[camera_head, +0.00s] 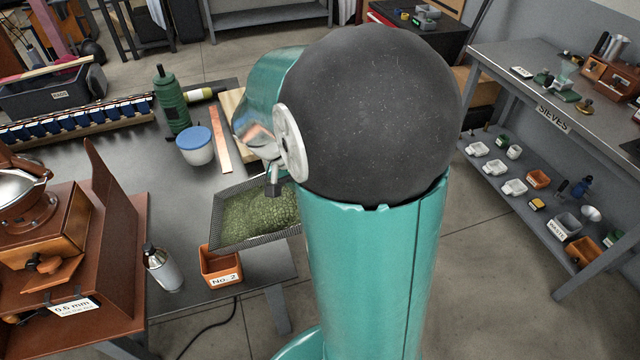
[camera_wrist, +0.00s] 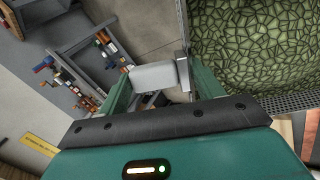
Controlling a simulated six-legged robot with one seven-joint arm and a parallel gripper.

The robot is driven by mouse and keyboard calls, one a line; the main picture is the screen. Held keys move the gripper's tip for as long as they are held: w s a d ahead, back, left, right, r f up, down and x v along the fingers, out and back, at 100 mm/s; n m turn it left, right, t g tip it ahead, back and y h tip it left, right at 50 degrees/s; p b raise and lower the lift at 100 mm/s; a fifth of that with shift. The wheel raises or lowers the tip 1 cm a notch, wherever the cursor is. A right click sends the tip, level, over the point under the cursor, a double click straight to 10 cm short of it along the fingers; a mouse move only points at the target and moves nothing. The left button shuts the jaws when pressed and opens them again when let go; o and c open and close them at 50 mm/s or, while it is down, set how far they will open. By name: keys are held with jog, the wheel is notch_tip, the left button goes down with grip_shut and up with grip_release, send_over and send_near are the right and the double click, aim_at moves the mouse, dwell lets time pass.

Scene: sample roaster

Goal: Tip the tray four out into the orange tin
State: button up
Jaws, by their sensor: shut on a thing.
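A dark mesh-walled tray (camera_head: 250,243) full of green beans (camera_head: 262,210) is at the middle of the head view, by the table's right side. My arm hides its right end. My gripper (camera_head: 275,188), partly hidden by my arm, is at the tray's back edge. In the wrist view my gripper (camera_wrist: 158,77) is shut on a pale grey block joined to the tray's side, seemingly its handle. The tray's mesh rim (camera_wrist: 285,102) and beans fill the upper right there. The orange tin (camera_head: 222,268), labelled "No. 2", stands on the table just in front of the tray. No number shows on the tray.
A silver bottle (camera_head: 163,268) stands left of the tin. A brown machine (camera_head: 45,235) with upright panels is farther left. A white tub with a blue lid (camera_head: 196,146) and a green bottle (camera_head: 171,102) stand behind. Open floor lies right, before the sieves bench (camera_head: 560,105).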

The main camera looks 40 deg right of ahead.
jog(key=shift+w+a+r+g+h, duration=0.7)
jog(key=shift+w+a+r+h, duration=1)
jog(key=shift+a+r, duration=1.9)
jog(key=shift+w+a+r+g+h, duration=0.7)
jog(key=shift+w+a+r+h, duration=0.9)
jog(key=shift+a, duration=3.55)
jog(key=w+a+f+m+g+h, duration=0.1)
jog(key=w+a+f+g+h, duration=0.1)
jog(key=a, duration=0.9)
jog(key=w+a+f+g+h, duration=0.1)
jog(key=w+a+h, duration=0.3)
jog(key=a, duration=0.7)
jog(key=shift+w+a+f+m+g+h, duration=0.4)
jog(key=shift+g+h, duration=0.1)
jog(key=shift+h, duration=0.8)
